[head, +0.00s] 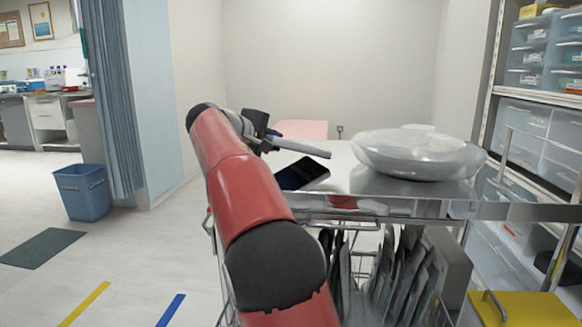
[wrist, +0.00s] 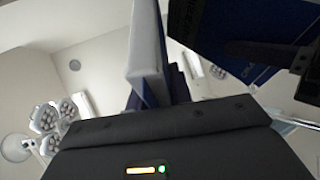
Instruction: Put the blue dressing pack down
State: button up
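My gripper (head: 262,132) is at the far end of my red arm, over the left end of the metal trolley top (head: 400,206). A thin pale grey bar (head: 305,149) sticks out to its right; I cannot tell whether it is a finger or something held. The wrist view shows a pale slab with dark blue sides (wrist: 148,55) close above the gripper body, and a dark blue panel (wrist: 215,35) at upper right. I cannot tell which is the blue dressing pack. The fingertips are not clear. A dark flat rectangle (head: 302,174) lies on the trolley below the gripper.
A clear-wrapped round basin (head: 418,156) takes up the trolley top's right part. Bare metal shows between it and the dark rectangle. Drawers (head: 522,130) stand at right, a yellow box (head: 520,310) at lower right. A blue bin (head: 82,192) stands on the left floor.

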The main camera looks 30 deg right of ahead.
jog(key=shift+o, duration=0.9)
jog(key=shift+p+v, duration=0.35)
jog(key=shift+v, duration=3.7)
